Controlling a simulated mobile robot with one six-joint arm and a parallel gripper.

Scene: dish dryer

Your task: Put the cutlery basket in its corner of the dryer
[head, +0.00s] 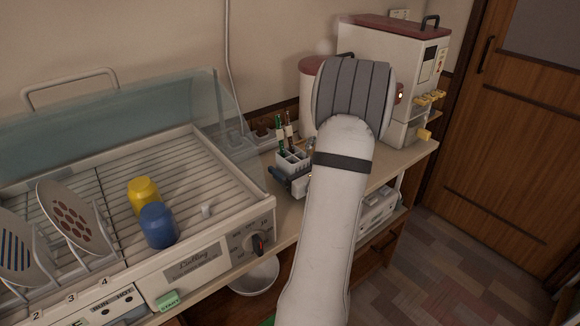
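The cutlery basket (291,159) is a small, light grey holder with compartments. It is on the wooden counter to the right of the dryer, and green and brown handles stand up out of it. My arm hides its right side. Dark parts, which look like my gripper (287,180), show at the basket's lower front; I cannot tell whether they grip it or only lie against it. The dish dryer (205,262) is on the left with its clear lid raised. Its slatted rack holds a yellow cup (144,195), a blue cup (158,226) and upright plates (75,216) at the left.
The rack's back and right areas are mostly bare, with a small pale peg (207,211) near the right front. A white dispenser (385,65) and a pale canister (307,95) stand behind my arm. A white bowl (256,276) is below the counter.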

